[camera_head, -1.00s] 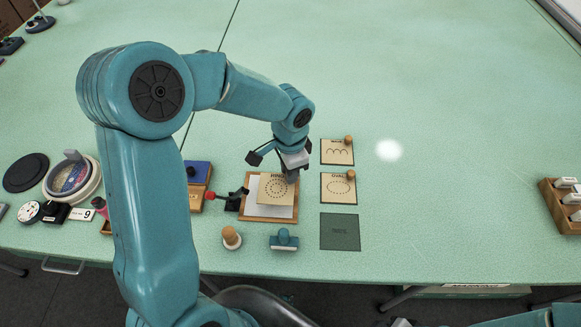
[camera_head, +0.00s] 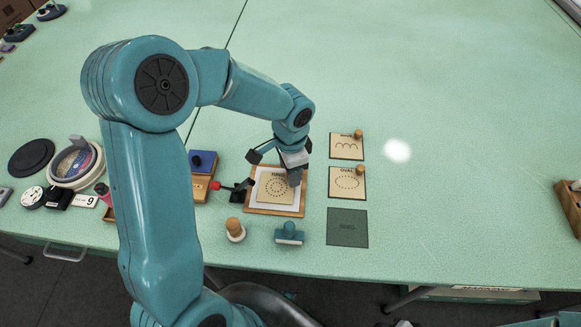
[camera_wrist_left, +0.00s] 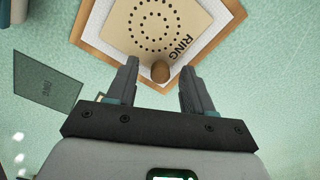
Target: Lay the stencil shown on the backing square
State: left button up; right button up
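The tan stencil marked RING (camera_head: 273,190), with a dotted ring pattern, lies flat on the white backing square (camera_head: 254,205) in a wooden frame (camera_head: 277,213). White shows around its edges in the head view. In the wrist view the stencil (camera_wrist_left: 150,28) has a round brown knob (camera_wrist_left: 160,71) near its edge. My left gripper (camera_wrist_left: 160,75) is just over this knob; its two fingers stand apart, one on each side, with a visible gap to the knob. In the head view the left gripper (camera_head: 294,178) covers the stencil's right edge. My right gripper is not seen.
Right of the frame are a wavy-pattern stencil (camera_head: 344,147), an OVAL stencil (camera_head: 344,184) and an empty dark spot (camera_head: 347,229). In front stand a wooden-knobbed tool (camera_head: 235,230) and a teal-handled block (camera_head: 289,234). A black clamp (camera_head: 240,191) is at the left.

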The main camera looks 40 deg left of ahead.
pick_arm(q)
notch_tip(320, 180, up, 16)
jog(key=p, duration=0.1)
jog(key=shift+d+r, duration=0.2)
dwell(0.4)
jog(key=shift+s, duration=0.15)
